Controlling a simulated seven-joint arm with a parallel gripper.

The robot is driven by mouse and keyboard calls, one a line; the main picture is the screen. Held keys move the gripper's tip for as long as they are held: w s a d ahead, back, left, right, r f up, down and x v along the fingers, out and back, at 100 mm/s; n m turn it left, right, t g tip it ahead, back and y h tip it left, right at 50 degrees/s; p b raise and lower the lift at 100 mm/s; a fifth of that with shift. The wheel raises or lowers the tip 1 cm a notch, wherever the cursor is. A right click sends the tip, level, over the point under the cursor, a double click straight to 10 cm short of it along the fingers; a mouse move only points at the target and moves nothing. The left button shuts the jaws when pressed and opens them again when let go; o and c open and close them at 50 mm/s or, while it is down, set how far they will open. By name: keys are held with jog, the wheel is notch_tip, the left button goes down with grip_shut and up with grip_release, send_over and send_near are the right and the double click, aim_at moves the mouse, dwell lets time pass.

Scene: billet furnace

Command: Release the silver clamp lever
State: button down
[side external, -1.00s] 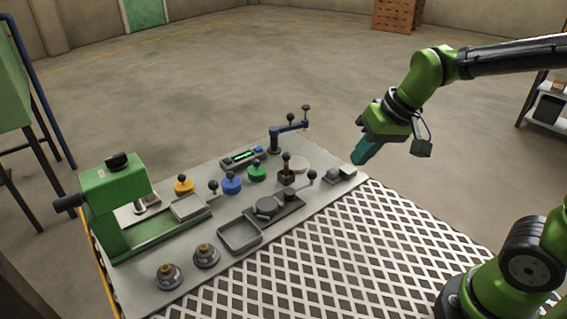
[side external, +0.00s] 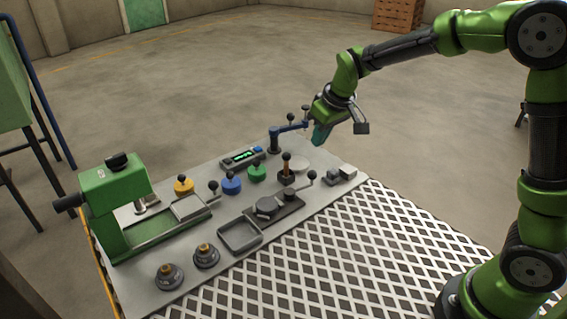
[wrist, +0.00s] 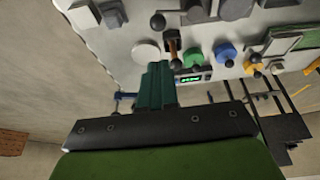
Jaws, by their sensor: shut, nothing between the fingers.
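A grey clamp-like fixture (side external: 268,207) lies near the middle of the panel's front edge. Its grey lever (side external: 301,184) rises to the right from a pivot and ends in a dark ball. In the wrist view the ball knob (wrist: 158,21) shows near the top edge. I cannot tell for sure that this is the silver clamp lever. My gripper (side external: 319,137), with teal fingers, is in the air above the panel's far right part, behind and above that lever and apart from it. In the wrist view the fingers (wrist: 156,80) are shut and empty.
A joystick with a wooden shaft (side external: 286,168), a pale disc (side external: 299,164) and small grey blocks (side external: 340,173) are nearby. Coloured knobs and a green press (side external: 115,195) stand further left. The grating in front is clear.

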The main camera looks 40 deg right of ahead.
aim_at(313, 172)
jog(key=x, duration=1)
dwell(0.3)
jog(key=m, duration=0.2)
jog(key=shift+s+a+m+h, duration=0.1)
jog(key=shift+s+m+h, duration=0.2)
jog(key=shift+s+h, duration=0.1)
jog(key=shift+s, duration=0.2)
jog(key=shift+s+a+m, duration=0.1)
jog(key=shift+s+m, duration=0.3)
jog(key=shift+s, duration=0.1)
jog(key=s+m+h, duration=0.1)
jog(key=m, duration=0.1)
jog(key=s+a+m, duration=0.1)
jog(key=m, duration=0.1)
jog(key=shift+s+m+g+h, duration=0.25)
jog(key=shift+m+g+h, duration=0.05)
jog(key=shift+g+h, duration=0.1)
jog(key=m, duration=0.1)
jog(key=s+a+m, duration=0.1)
jog(key=m+g, duration=0.1)
jog(key=shift+s+a+m+h, duration=0.2)
jog(key=shift+s+m+h, duration=0.1)
jog(key=shift+h, duration=0.1)
jog(key=a+m, duration=0.1)
jog(key=s+m+g, duration=0.1)
jog(key=m, duration=0.1)
jog(key=shift+a+m, duration=0.3)
jog(key=shift+a, duration=0.4)
